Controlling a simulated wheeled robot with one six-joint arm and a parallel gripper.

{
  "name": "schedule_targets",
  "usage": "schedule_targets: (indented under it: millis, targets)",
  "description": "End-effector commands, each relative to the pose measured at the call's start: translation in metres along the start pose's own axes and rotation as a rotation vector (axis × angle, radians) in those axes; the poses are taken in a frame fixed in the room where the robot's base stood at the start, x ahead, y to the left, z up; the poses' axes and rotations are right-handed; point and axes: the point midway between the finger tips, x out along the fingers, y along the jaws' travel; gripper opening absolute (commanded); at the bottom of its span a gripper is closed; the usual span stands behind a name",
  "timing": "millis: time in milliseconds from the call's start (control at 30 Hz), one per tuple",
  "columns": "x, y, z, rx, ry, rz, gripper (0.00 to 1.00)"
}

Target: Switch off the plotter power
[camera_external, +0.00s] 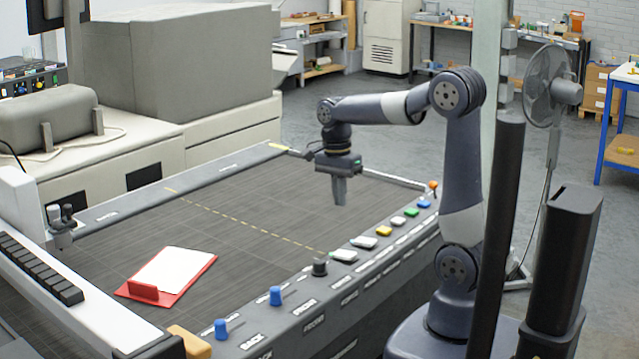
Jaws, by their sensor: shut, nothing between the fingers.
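The plotter is a large flatbed with a dark bed (240,225) and a grey control rail along its near right edge. The rail carries two blue knobs (276,296), a black knob (319,267), white, yellow, green and blue buttons, and an orange-red knob (433,186) at the far end. Labels sit beside them, mostly too small to read; which control is the power is not clear. My gripper (340,197) points down above the far right part of the bed. It is shut and empty, apart from the controls.
A red clipboard with white paper (172,272) lies on the bed. A white gantry (80,275) with black keys spans the left. Dark posts (496,220) stand right of my arm, with a fan (550,88) behind. Most of the bed is clear.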

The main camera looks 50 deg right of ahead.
Motion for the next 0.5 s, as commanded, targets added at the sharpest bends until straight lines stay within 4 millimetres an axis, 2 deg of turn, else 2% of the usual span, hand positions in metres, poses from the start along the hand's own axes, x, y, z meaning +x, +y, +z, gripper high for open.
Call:
schedule_targets:
  millis: [200, 500]
  targets:
    - [-0.016, -0.001, 0.000, 0.000, 0.000, 0.000, 0.00]
    - [-0.017, -0.001, 0.000, 0.000, 0.000, 0.001, 0.00]
